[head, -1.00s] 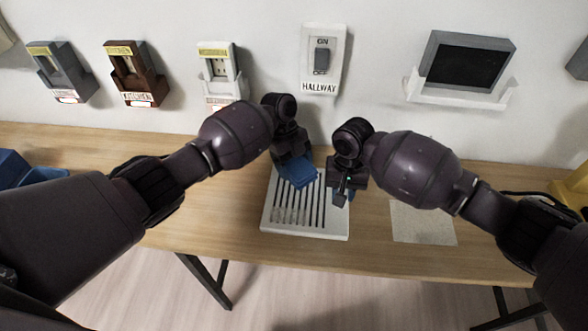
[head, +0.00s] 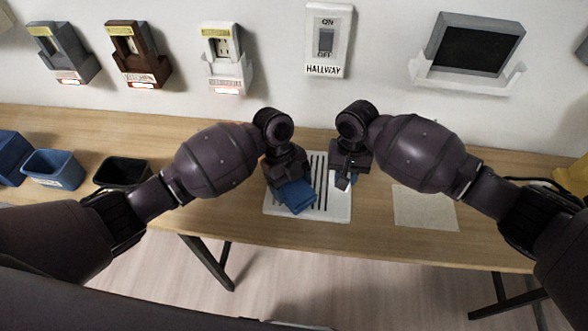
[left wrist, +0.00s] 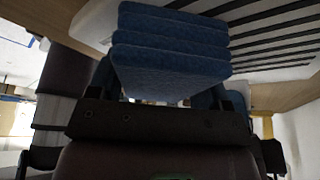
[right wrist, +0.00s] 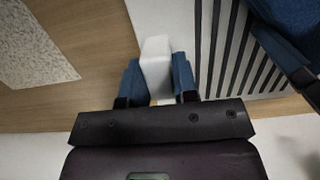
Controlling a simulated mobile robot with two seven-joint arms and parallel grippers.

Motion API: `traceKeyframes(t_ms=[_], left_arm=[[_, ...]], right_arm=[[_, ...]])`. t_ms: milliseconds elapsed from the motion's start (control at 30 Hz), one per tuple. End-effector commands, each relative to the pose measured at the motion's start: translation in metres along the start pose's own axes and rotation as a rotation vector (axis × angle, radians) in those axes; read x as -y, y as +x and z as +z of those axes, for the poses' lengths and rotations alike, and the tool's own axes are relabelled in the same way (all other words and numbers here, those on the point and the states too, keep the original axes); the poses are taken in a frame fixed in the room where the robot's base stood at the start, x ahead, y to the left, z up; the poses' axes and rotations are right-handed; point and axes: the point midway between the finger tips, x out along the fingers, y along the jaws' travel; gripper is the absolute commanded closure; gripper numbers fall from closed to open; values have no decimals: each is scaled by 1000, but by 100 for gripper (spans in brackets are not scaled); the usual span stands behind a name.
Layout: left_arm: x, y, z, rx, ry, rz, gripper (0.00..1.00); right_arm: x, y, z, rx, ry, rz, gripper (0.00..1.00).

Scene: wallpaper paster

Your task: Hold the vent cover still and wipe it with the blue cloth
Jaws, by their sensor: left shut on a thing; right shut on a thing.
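The white slotted vent cover (head: 342,207) lies flat on the wooden table, partly hidden by my arms. The folded blue cloth (head: 296,195) rests on its left part. My left gripper (head: 290,178) is shut on the cloth; the left wrist view shows the cloth's stacked folds (left wrist: 172,50) between the fingers, against the slats. My right gripper (head: 345,178) is at the cover's right side. In the right wrist view its blue-padded fingers (right wrist: 157,82) are shut on a white block-like part (right wrist: 157,60) at the cover's edge.
A pale textured sheet (head: 424,207) lies to the right on the table. Blue bins (head: 54,170) and a black bin (head: 122,172) stand at the left. The wall holds a hallway switch (head: 327,42), several outlet boxes and a dark framed panel (head: 478,45). The table front is clear.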

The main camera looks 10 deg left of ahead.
Motion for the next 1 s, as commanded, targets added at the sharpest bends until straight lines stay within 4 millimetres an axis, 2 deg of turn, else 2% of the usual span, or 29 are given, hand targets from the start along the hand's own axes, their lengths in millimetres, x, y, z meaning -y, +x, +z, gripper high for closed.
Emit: traceKeyframes(t_ms=[200,300,600,733,967,1000], left_arm=[[-26,11,-23,0,1,2,57],[-24,-17,-32,5,5,-5,57],[-24,-58,-49,3,2,-1,57],[-24,-66,-53,1,1,0,57],[-24,-67,-54,1,0,0,57],[-24,-67,-54,1,0,0,33]], right_arm=[[-1,2,0,1,2,2,100],[-1,2,0,1,2,2,100],[-1,2,0,2,1,2,100],[-1,2,0,2,1,2,100],[-1,2,0,2,1,2,100],[-1,2,0,2,1,2,100]])
